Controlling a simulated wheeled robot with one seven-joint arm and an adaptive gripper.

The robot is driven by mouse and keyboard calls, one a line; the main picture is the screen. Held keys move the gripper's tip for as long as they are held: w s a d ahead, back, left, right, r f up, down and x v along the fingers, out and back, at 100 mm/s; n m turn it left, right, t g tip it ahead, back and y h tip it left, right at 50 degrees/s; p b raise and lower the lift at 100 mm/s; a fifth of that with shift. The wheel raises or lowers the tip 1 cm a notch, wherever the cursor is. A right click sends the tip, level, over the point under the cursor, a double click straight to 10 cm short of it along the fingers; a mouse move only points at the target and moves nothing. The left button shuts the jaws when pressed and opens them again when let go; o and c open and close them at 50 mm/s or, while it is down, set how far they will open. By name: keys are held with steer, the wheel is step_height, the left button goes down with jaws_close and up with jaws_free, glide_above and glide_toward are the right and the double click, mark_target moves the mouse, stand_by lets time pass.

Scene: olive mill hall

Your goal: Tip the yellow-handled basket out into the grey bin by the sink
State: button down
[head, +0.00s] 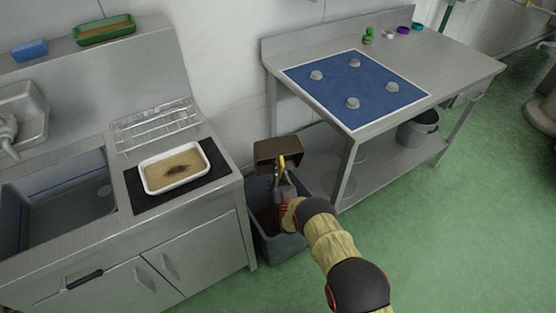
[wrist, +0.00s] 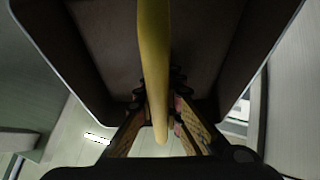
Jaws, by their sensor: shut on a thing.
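The brown basket (head: 279,150) hangs tilted above the grey bin (head: 281,247), which stands on the floor beside the sink unit. My gripper (head: 283,181) is shut on its yellow handle, just below the basket in the head view. In the wrist view the yellow handle (wrist: 153,50) runs between the fingers of my gripper (wrist: 158,95), and the basket's dark brown surfaces (wrist: 95,45) fill both sides. I see no loose contents in the basket. The bin's inside looks dark and is partly hidden by my arm.
The sink counter (head: 222,170) is close on the left, with a white tray (head: 173,168) of brown matter on a black mat. A steel table (head: 455,68) with a blue mat stands right of the bin. Green floor (head: 440,220) is free on the right.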

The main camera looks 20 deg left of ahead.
steer(key=shift+t+y, duration=0.4)
steer(key=shift+t, duration=0.1)
